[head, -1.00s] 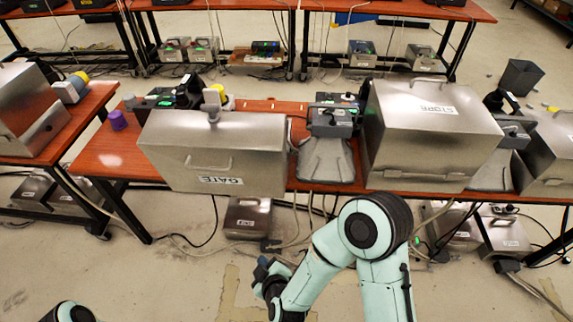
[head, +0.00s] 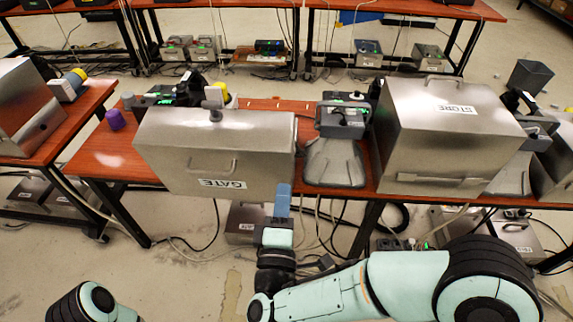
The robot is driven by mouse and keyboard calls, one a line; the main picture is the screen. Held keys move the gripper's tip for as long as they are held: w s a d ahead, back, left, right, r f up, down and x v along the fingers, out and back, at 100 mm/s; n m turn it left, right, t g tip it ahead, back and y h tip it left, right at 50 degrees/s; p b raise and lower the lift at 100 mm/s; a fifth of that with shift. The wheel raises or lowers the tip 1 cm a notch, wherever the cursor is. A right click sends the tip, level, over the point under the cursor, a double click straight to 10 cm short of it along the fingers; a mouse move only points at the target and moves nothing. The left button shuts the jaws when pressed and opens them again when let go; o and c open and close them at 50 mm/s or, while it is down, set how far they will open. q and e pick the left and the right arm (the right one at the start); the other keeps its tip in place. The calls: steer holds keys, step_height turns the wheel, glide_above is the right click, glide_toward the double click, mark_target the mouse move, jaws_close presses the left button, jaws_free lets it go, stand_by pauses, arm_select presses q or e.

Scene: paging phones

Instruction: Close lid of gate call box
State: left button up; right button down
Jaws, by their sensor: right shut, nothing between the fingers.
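The gate call box (head: 215,130) is a brushed steel box at the front edge of the red table, left of centre. Its broad panel facing me carries a handle (head: 213,166) and a GATE label (head: 222,184). I cannot tell how far its lid stands open. My right gripper (head: 283,190) points up, with its blue fingers shut and empty. Its tips appear at the panel's lower right corner; I cannot tell whether they touch it. My left gripper is out of view; only part of that arm shows at lower left.
A steel STORE box (head: 450,130) stands to the right. A grey phone unit (head: 340,150) sits between the boxes. Cables and steel boxes lie under the table. Floor in front at left is mostly clear.

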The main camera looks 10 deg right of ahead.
mark_target(287, 155)
steer(key=x, duration=0.7)
steer(key=shift+w, duration=0.1)
